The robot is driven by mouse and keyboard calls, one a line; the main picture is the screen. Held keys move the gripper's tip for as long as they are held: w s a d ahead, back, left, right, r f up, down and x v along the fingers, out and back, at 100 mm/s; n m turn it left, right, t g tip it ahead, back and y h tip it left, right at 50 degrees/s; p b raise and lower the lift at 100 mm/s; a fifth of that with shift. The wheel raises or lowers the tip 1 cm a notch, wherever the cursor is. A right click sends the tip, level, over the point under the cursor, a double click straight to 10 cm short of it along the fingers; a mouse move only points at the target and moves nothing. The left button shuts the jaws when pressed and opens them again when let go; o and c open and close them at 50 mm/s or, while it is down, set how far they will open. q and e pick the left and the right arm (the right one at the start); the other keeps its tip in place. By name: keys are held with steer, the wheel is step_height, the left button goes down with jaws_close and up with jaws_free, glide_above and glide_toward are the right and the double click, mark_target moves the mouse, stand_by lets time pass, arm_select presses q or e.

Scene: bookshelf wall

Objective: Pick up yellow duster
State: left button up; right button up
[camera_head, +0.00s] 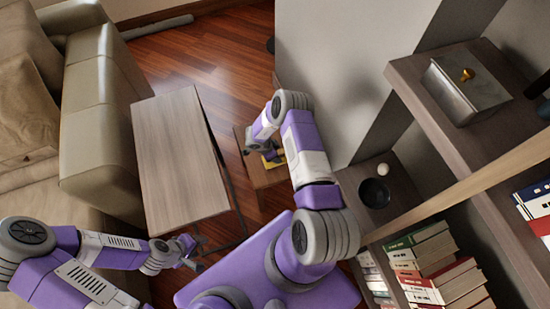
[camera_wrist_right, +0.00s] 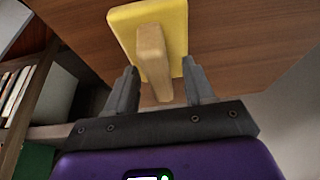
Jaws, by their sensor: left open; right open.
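The yellow duster has a yellow pad (camera_wrist_right: 172,20) and a pale tan handle (camera_wrist_right: 153,62) in the right wrist view. It lies on a brown wooden surface (camera_wrist_right: 250,50). My right gripper (camera_wrist_right: 159,68) is open, with one finger on each side of the handle and gaps between. In the head view, a little of the duster (camera_head: 273,158) shows yellow beside my right gripper, which hides the rest. My left gripper (camera_head: 188,254) is open and empty, low at the left, far from the duster.
A low, pale wood table (camera_head: 178,155) stands left of the small brown table (camera_head: 262,178). A beige sofa (camera_head: 95,130) is at the left. Shelves at the right hold books (camera_head: 430,265), a dark bowl (camera_head: 374,192) and a metallic box (camera_head: 465,88).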

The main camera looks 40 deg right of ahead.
steer(key=shift+f, duration=0.2)
steer(key=shift+c, duration=0.3)
jaws_close()
steer(key=shift+r, duration=0.25)
step_height(320, 180, up, 10)
steer(key=p, duration=0.4)
